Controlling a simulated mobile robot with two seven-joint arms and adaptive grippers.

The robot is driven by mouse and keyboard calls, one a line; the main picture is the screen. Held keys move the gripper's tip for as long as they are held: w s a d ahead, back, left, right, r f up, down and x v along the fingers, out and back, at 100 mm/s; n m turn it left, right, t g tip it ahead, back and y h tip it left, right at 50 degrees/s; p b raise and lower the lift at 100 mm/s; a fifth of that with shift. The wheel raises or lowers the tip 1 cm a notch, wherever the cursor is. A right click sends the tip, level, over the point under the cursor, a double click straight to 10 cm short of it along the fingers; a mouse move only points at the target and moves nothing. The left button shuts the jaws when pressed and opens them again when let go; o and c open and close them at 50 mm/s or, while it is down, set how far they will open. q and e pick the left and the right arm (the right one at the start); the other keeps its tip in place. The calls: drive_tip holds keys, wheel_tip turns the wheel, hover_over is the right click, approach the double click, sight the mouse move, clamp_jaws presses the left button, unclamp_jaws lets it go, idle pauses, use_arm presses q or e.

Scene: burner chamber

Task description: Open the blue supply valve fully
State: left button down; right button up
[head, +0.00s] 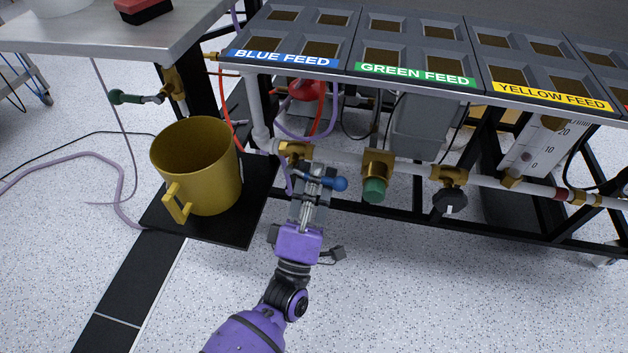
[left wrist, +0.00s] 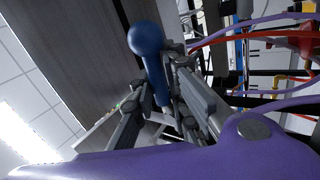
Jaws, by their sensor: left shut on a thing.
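The blue supply valve's lever (head: 340,183) ends in a rounded blue knob and lies roughly sideways, pointing right, just below a brass valve body (head: 296,150) under the BLUE FEED panel. My left gripper (head: 317,182) comes from below and is shut on the lever, with the knob sticking out to its right. In the left wrist view the blue lever (left wrist: 147,42) stands between the two fingers (left wrist: 168,88), its knob beyond them. The gripper partly hides the joint between lever and valve body. My right gripper is out of view.
A green-handled valve (head: 375,190) and a black-handled valve (head: 450,200) sit to the right on the same white pipe (head: 410,168). A yellow mug-shaped container (head: 212,175) stands on a black plate to the left. Purple and red hoses hang behind the gripper.

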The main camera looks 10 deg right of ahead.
use_arm(q)
drive_tip(key=shift+s+d+n+y, duration=0.1)
drive_tip(key=shift+n+y, duration=0.3)
drive_tip(key=shift+n, duration=0.2)
drive_tip(key=shift+s+d+n+y, duration=0.1)
drive_tip(key=shift+n+y, duration=0.3)
drive_tip(key=shift+n, duration=0.2)
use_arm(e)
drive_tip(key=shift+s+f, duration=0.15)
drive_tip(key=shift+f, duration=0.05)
use_arm(q)
drive_tip(key=shift+r, duration=0.15)
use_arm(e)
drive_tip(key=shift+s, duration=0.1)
use_arm(q)
drive_tip(key=c, duration=1.7)
unclamp_jaws()
drive_tip(key=shift+r+t, duration=0.15)
drive_tip(key=shift+t, duration=0.15)
drive_tip(key=shift+c, duration=0.2)
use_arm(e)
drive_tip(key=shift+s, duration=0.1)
use_arm(q)
drive_tip(key=shift+w, duration=0.1)
